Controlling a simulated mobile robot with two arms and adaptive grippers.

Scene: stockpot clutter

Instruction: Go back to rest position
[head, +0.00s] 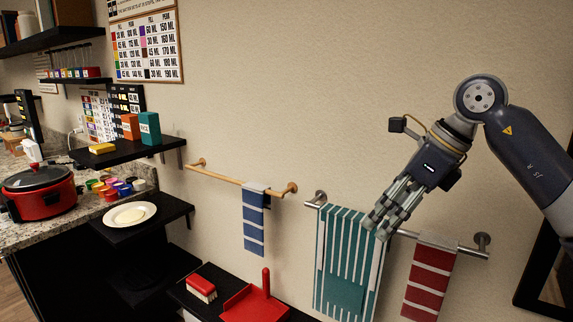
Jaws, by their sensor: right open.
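My right gripper (378,226) is at the right of the head view, on an arm that comes in from the right edge. Its fingers point down and to the left and are open, with nothing seen between them. The fingertips overlap the upper right part of a teal and white striped towel (345,262) in the picture. I cannot tell whether they touch it. My left gripper is not in view.
A metal rail (470,251) carries the striped towel and a red towel (429,280). A blue towel (254,222) hangs on a wooden rail (225,179). A red cooker (38,190) stands on the counter at left. A red dustpan (255,304) lies low in front. The wall's middle is clear.

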